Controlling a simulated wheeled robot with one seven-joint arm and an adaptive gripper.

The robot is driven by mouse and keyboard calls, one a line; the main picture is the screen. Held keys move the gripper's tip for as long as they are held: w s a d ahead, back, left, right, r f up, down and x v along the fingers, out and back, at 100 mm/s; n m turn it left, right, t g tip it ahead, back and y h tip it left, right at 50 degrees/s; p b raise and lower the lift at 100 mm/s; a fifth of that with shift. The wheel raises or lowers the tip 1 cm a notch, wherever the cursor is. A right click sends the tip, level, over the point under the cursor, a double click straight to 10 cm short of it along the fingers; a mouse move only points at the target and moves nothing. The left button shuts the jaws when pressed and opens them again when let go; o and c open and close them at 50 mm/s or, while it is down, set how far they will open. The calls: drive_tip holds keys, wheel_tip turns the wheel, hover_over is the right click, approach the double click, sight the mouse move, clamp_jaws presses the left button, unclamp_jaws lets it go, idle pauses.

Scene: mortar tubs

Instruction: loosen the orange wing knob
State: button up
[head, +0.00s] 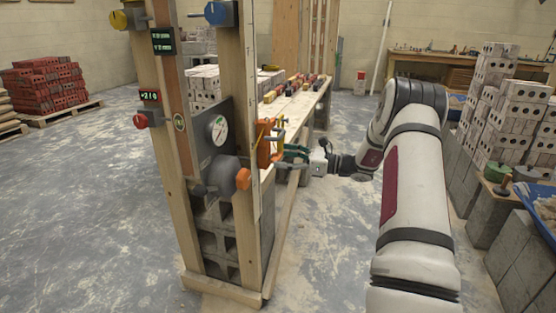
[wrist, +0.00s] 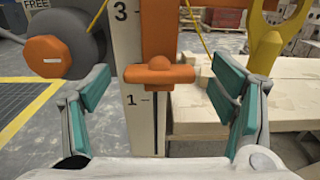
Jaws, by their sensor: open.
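The orange wing knob (wrist: 160,72) sits on the front of a white scale post (wrist: 140,105) with black numbers, in the middle of the wrist view. Its slot runs down below it, and an orange bracket rises behind it. My gripper (wrist: 158,80) is open, with one teal finger on each side of the knob and clear gaps between. I cannot tell whether the fingertips reach the knob's depth. In the head view my gripper (head: 294,151) is at the right of the orange bracket (head: 264,145) on the wooden frame; the wing knob is hard to make out there.
A grey housing with an orange knob (wrist: 47,55) stands close by at left. A yellow part (wrist: 268,35) is at the upper right. The wooden frame (head: 233,75) carries a dial (head: 218,130). A long bench (head: 305,100) runs behind. Open floor lies at left.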

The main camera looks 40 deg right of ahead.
drive_tip(key=shift+x, duration=1.15)
drive_tip(key=c, duration=1.2)
drive_tip(key=shift+o, duration=0.2)
